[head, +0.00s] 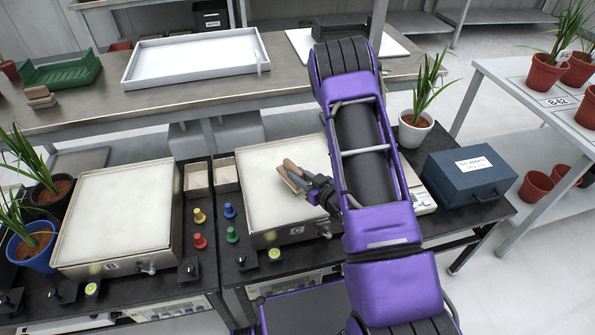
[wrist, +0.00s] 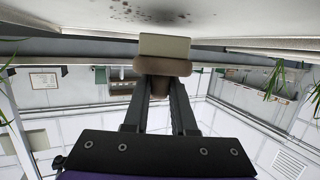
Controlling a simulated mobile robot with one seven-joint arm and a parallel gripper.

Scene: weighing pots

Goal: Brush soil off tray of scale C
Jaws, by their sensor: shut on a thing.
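Scale C (head: 297,231) stands on the black bench, with its wide white tray (head: 268,207) partly behind my arm. My gripper (head: 305,184) is over the right part of this tray, shut on a small brush (head: 291,167) with a brown wooden part. In the wrist view the brush (wrist: 165,46) shows a pale block beyond a brown grip, held between the two fingers (wrist: 160,78). Dark soil specks (wrist: 155,16) lie on the tray (wrist: 60,14) just past the brush. Whether the bristles touch the tray is unclear. My arm hides the soil in the head view.
Coloured knobbed weights (head: 200,241) stand between the scales. A blue case (head: 468,172) and a white-potted plant (head: 414,130) are to the right.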

